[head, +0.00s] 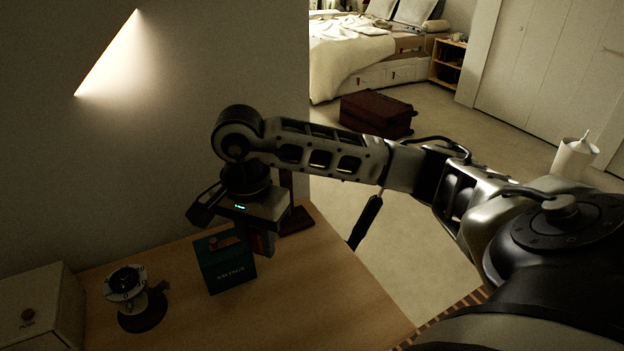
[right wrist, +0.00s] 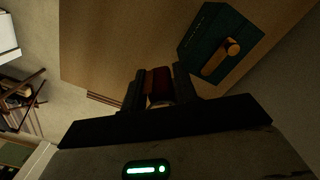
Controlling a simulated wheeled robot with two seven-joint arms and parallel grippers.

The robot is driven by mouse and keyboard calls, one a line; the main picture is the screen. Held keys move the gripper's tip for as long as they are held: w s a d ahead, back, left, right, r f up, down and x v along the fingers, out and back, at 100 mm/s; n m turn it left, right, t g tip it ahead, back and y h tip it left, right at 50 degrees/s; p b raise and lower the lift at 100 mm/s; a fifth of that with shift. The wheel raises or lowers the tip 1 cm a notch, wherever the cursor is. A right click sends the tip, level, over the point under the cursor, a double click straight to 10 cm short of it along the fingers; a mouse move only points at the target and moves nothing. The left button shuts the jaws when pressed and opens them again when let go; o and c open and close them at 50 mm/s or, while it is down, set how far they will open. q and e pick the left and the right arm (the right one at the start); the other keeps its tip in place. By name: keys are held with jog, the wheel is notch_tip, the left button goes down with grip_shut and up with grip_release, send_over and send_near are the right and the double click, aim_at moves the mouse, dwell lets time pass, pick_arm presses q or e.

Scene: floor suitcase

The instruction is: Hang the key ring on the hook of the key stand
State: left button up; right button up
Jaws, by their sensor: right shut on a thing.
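My right gripper (head: 262,242) hangs fingers down over the wooden table, just right of the green box. In the right wrist view its fingers (right wrist: 160,88) are shut on a reddish-brown piece with a pale rounded end (right wrist: 159,85), which looks like part of the key ring. The ring itself and any keys cannot be made out. The key stand (head: 298,222) shows as a dark reddish-brown base and upright post behind and right of the gripper, partly covered by it. Its hook is hidden or too dark to see. My left gripper is not in view.
The dark green box (head: 226,272) with a wooden handle (right wrist: 221,58) stands close left of the gripper. A round dial device (head: 135,295) and a pale box (head: 38,308) stand further left. Bare table (head: 330,290) lies front right. A red suitcase (head: 377,113) is on the floor.

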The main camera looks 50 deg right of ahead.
jog(key=d+r+m, duration=0.1)
jog(key=d+m, duration=0.6)
jog(key=m, duration=0.7)
jog(key=d+m, duration=0.6)
jog(key=m, duration=0.9)
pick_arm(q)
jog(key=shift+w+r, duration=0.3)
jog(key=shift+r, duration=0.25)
pick_arm(e)
jog(key=w+d, duration=0.3)
jog(key=w, duration=0.5)
jog(key=shift+w+f, duration=0.25)
jog(key=shift+w, duration=0.05)
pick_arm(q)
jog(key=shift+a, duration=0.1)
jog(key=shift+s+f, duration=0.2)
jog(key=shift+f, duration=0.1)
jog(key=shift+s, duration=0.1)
pick_arm(e)
jog(key=o, duration=1.1)
jog(key=shift+c, duration=0.2)
